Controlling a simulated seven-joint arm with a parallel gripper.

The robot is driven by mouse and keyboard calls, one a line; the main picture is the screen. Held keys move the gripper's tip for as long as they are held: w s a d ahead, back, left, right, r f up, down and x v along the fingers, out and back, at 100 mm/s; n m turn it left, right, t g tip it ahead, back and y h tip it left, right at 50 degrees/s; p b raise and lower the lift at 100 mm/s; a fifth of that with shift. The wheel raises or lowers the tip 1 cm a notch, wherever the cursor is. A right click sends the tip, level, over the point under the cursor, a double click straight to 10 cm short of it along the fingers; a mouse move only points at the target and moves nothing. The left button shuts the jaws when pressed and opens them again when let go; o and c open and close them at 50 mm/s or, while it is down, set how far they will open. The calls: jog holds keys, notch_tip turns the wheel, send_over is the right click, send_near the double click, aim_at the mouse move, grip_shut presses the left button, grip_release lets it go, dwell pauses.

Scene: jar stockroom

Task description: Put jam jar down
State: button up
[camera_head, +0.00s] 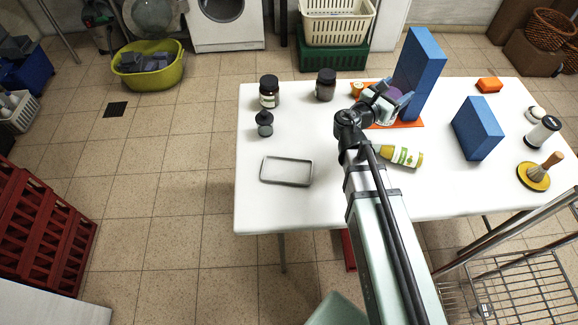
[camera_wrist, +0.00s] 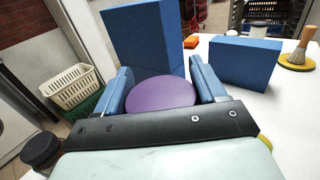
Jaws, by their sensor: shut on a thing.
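The jam jar shows as a round purple lid (camera_head: 396,92) in the head view, over the orange mat (camera_head: 411,124) near the back of the white table. The same purple lid (camera_wrist: 160,96) fills the space between the blue fingers in the wrist view. My gripper (camera_head: 392,103) is shut on the jar, with one finger on each side; the wrist view also shows the gripper (camera_wrist: 163,88). The jar's body is mostly hidden by the gripper and lid. I cannot tell whether its base touches the mat.
A tall blue block (camera_head: 421,72) stands close right of the jar; a lower blue block (camera_head: 478,128) is farther right. A small orange-topped jar (camera_head: 357,90) is left of it. A yellow-labelled bottle (camera_head: 403,156) lies in front. A metal tray (camera_head: 287,171) sits at front left.

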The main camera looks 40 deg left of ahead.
jog(key=s+a+n+y, duration=0.2)
jog(key=s+a+y, duration=0.2)
jog(key=s+a, duration=0.8)
jog(key=s+a+n+y, duration=0.35)
jog(key=s+a, duration=0.45)
jog(key=s, duration=0.8)
jog(key=d+m+h, duration=0.4)
jog(key=d+h, duration=0.1)
jog(key=d, duration=0.1)
notch_tip(320, 180, down, 9)
jog(key=shift+f, duration=0.15)
jog(key=shift+d+f, duration=0.1)
jog(key=shift+f, duration=0.05)
jog(key=o, duration=1.6)
